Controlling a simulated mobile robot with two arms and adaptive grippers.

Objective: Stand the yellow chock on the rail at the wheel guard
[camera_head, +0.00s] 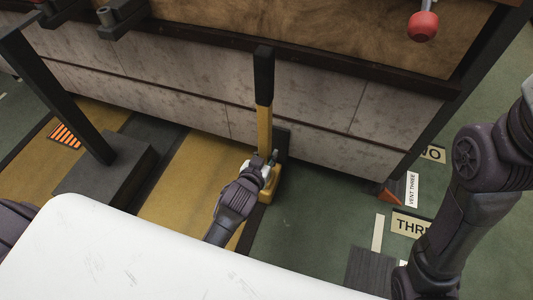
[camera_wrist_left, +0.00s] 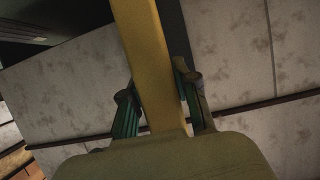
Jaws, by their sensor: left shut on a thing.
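The yellow chock (camera_head: 269,189) is low by the floor, close to the pale wall, with a tall yellow handle ending in a black grip (camera_head: 264,75). The handle stands nearly upright. My left gripper (camera_head: 267,166) is shut on the handle just above the chock. In the left wrist view the handle (camera_wrist_left: 150,65) runs between the fingers (camera_wrist_left: 160,105). A dark upright plate (camera_head: 283,142) is just right of the handle; I cannot tell whether it is the wheel guard. The rail is not clear, nor whether the chock touches the floor. My right gripper is out of view.
The pale panelled wall (camera_head: 330,105) lies behind the chock, under a dark ledge. A dark post on a block (camera_head: 105,165) stands left. A red knob (camera_head: 423,27) hangs upper right. Labels and an orange wedge (camera_head: 389,194) are on the green floor at right.

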